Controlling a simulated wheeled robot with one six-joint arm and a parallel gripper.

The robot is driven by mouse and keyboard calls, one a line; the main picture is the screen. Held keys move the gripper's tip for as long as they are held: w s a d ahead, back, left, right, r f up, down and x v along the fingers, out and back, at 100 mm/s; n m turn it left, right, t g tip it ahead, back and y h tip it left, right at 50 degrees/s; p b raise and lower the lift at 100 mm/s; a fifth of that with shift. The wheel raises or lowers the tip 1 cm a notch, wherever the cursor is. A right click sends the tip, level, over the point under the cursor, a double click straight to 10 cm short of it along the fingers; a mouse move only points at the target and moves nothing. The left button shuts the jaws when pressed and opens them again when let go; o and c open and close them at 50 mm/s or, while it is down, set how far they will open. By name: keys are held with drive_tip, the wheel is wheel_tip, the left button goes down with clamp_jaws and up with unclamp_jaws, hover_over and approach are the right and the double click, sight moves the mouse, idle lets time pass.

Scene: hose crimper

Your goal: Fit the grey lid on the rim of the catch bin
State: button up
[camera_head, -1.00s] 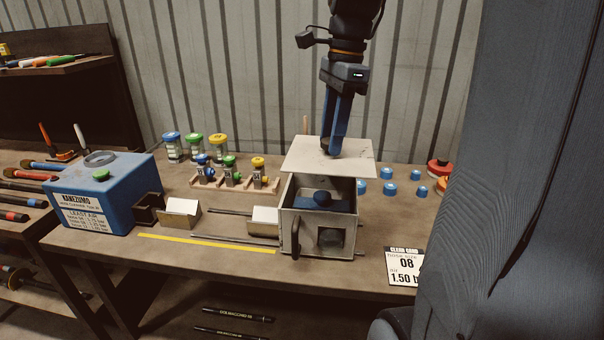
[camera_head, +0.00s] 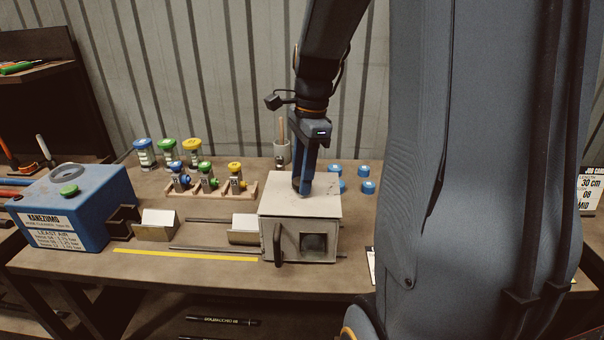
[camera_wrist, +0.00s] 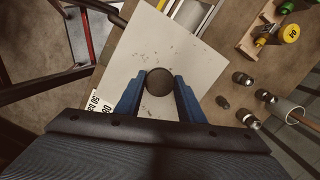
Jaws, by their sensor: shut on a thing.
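The grey lid (camera_head: 284,203) is a flat square plate with a dark round knob (camera_wrist: 160,83) in its middle. In the head view it lies over the top of the catch bin (camera_head: 291,241), a light box with a dark handle and a small window in front. The lid looks level and its edges line up closely with the bin's rim; I cannot tell whether it is fully seated. My gripper (camera_wrist: 160,88) is shut on the knob, blue fingers on either side, pointing down from above. The lid hides the bin's inside.
A blue crimper box (camera_head: 75,205) stands at the left with metal trays and rods between it and the bin. Several blue caps (camera_head: 352,177) lie behind the bin on the right. A cup (camera_head: 283,152) stands behind. My arm blocks the right side.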

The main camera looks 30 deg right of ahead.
drive_tip(key=shift+f, duration=0.25)
drive_tip(key=o, duration=1.2)
wheel_tip(320, 180, up, 12)
drive_tip(key=d+b, duration=0.1)
drive_tip(key=b, duration=0.1)
drive_tip(key=shift+s+d+r+b, duration=0.15)
drive_tip(key=shift+d+r+b, duration=0.1)
drive_tip(key=shift+b, duration=0.1)
